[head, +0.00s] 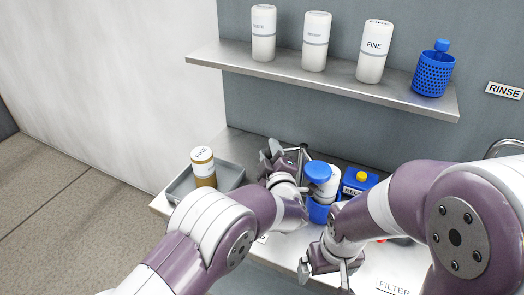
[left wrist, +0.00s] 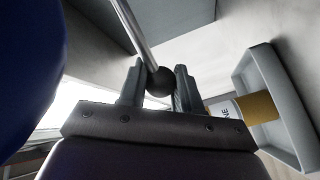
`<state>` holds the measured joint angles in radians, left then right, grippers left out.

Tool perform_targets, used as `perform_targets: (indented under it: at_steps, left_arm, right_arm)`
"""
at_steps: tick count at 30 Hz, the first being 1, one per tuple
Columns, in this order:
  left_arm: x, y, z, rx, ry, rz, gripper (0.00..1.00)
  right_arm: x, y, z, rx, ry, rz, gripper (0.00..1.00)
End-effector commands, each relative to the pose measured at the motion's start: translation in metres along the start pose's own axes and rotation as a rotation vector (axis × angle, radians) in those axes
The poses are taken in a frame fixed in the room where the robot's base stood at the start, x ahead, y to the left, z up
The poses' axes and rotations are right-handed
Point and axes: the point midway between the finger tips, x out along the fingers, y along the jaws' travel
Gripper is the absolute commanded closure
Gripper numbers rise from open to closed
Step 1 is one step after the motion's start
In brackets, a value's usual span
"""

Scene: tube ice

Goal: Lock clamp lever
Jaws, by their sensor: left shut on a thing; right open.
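The clamp lever is a thin metal rod (left wrist: 134,30) ending in a dark ball knob (left wrist: 160,83) in the left wrist view. My left gripper (left wrist: 159,75) is shut around that knob. In the head view my left gripper (head: 272,154) is at the back of the bench, with metal bars (head: 303,152) beside it. The knob is hidden there, and the clamp's body is mostly hidden too. Just right of the bars stands a white bottle with a blue cap (head: 318,171), in a blue holder (head: 318,213). My right gripper (head: 326,272) is open and empty above the bench's front.
A grey tray (head: 230,176) holds a FINE jar (head: 203,168) at left; the tray also shows in the left wrist view (left wrist: 246,62). A blue box with a yellow knob (head: 361,178) stands behind my right arm. A shelf (head: 290,71) with several containers hangs above.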

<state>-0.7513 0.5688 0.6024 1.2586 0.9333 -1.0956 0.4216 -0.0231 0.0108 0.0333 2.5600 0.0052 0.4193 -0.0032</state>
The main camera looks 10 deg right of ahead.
Motion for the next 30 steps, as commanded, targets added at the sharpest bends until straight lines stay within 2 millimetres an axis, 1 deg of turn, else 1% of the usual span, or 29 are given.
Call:
perform_targets:
  at_steps: [1,9,24,25,26,27,30]
  left_arm:
    - [-0.0028,-0.0006,0.0023,0.003,0.013,-0.011,1.0]
    - [-0.009,-0.0003,0.0022,0.003,0.076,-0.053,1.0]
    - [-0.0098,-0.0007,0.0014,0.003,0.089,-0.062,1.0]
    - [-0.0098,-0.0007,0.0014,0.002,0.089,-0.062,0.57]
    - [-0.0097,-0.0006,0.0014,0.002,0.089,-0.062,0.47]
    - [-0.0097,-0.0005,0.0013,0.002,0.09,-0.062,0.43]
    - [-0.0096,-0.0003,0.0011,0.001,0.09,-0.061,0.43]
  right_arm:
    - [0.0004,0.0,0.0,0.0,0.0,0.0,0.01]
    - [0.0008,0.0,0.0001,0.0,0.0,0.0,0.01]
    - [0.0009,0.0,0.0001,0.0,0.0,0.0,0.01]
    - [0.0009,0.0,0.0001,0.0,0.0,0.0,0.01]
    - [0.0009,0.0,0.0001,0.0,0.0,0.0,0.01]
    - [0.0008,0.0,0.0001,0.0,0.0,0.0,0.01]
    - [0.0008,0.0,0.0001,0.0,0.0,0.0,0.01]
